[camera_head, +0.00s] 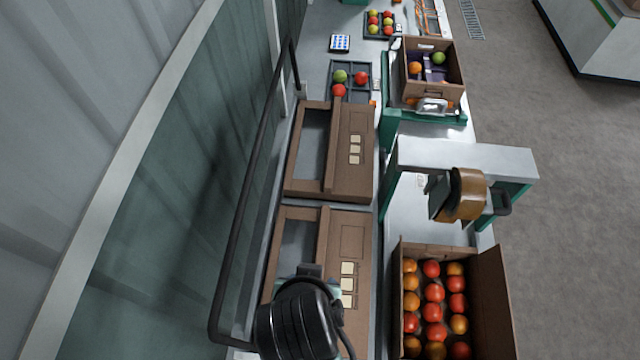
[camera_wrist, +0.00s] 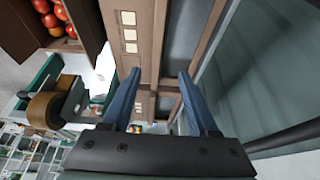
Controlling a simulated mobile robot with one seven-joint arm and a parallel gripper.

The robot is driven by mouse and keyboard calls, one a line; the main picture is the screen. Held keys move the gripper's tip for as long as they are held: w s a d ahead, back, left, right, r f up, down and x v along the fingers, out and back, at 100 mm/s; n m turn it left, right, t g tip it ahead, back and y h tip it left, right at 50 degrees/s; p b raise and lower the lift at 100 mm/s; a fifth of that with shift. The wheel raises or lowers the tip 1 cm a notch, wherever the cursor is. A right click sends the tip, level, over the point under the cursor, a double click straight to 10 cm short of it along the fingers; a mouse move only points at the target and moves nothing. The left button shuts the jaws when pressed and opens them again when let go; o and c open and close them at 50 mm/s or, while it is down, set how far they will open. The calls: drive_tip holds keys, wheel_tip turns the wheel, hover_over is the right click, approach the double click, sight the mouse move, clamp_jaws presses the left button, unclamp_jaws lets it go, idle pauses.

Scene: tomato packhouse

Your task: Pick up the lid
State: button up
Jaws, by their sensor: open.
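No separate lid can be made out for certain. Two flat brown cardboard pieces, which may be lids, lie in line on the bench: a far one (camera_head: 350,150) and a near one (camera_head: 352,235). Each has a dark recess on its left and a panel with pale square labels on its right. My gripper (camera_wrist: 159,73) is open and empty in the wrist view, its blue fingers apart over the cardboard (camera_wrist: 145,50). In the head view my black wrist covers the lower part of the near piece and hides the fingers.
An open carton (camera_head: 398,280) of tomatoes stands right of the near piece. A tape dispenser (camera_head: 462,195) sits on a grey stand (camera_head: 510,158) beyond it. A dark rail (camera_head: 245,200) runs along the left. A black tray (camera_head: 350,70) and a smaller box (camera_head: 430,92) stand farther off.

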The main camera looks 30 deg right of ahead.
drive_tip(key=x, duration=0.7)
drive_tip(key=shift+s+f+p, duration=0.2)
drive_tip(key=shift+s+p, duration=0.2)
drive_tip(key=shift+w+p+x, duration=0.15)
drive_tip(key=shift+p+x, duration=0.3)
drive_tip(key=shift+x, duration=0.95)
drive_tip(key=shift+w+p+x, duration=0.15)
drive_tip(key=shift+p+x, duration=0.3)
drive_tip(key=shift+x, duration=0.95)
drive_tip(key=shift+d+r, duration=0.15)
clamp_jaws()
